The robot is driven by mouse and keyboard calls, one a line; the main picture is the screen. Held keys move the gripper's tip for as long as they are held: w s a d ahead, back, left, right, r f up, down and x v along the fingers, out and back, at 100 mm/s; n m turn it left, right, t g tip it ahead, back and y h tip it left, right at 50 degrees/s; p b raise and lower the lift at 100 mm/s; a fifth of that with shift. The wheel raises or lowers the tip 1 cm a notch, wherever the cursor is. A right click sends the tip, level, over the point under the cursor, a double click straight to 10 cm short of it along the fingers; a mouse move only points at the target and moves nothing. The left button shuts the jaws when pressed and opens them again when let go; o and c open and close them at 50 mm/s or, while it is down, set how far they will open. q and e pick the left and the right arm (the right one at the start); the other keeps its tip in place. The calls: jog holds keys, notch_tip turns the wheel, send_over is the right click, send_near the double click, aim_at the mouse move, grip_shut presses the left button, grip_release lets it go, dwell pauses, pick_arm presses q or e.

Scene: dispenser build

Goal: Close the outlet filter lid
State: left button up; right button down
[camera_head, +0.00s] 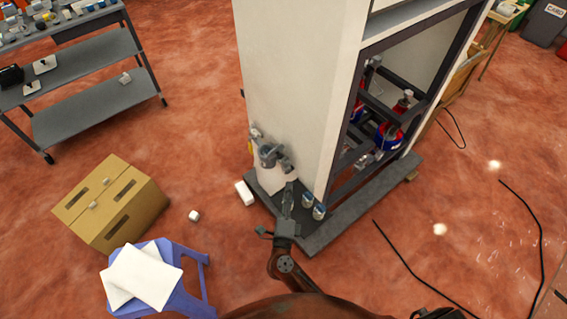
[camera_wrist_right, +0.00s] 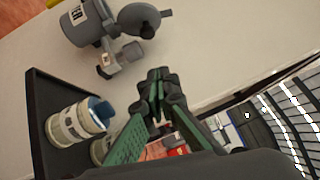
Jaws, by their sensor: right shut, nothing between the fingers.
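The outlet filter (camera_head: 268,155) is a grey fitting low on the white cabinet's side wall in the head view. In the right wrist view the filter body (camera_wrist_right: 85,22) is a grey cylinder with a partly visible label. The round grey lid (camera_wrist_right: 138,17), with a small handle, sticks out to the right of the body and looks swung open. My right gripper (camera_head: 288,190) is just below and right of the filter in the head view. In the wrist view its fingertips (camera_wrist_right: 158,80) are together, empty, and apart from the lid. My left gripper is out of view.
Two small cans (camera_head: 313,207) stand on the dark base ledge (camera_head: 340,220) beside my right gripper; one shows close in the wrist view (camera_wrist_right: 75,124). The white cabinet (camera_head: 295,80) rises behind. A cardboard box (camera_head: 135,215) and blue stool (camera_head: 195,280) stand left.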

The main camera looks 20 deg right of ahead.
jog(key=x, duration=0.2)
jog(key=a+b+x, duration=0.1)
jog(key=x, duration=0.2)
jog(key=w+a+b+x, duration=0.1)
jog(key=x, duration=0.2)
jog(key=shift+w+d, duration=0.15)
jog(key=shift+w+a+r, duration=0.2)
jog(key=shift+w+r, duration=0.05)
jog(key=shift+w, duration=0.2)
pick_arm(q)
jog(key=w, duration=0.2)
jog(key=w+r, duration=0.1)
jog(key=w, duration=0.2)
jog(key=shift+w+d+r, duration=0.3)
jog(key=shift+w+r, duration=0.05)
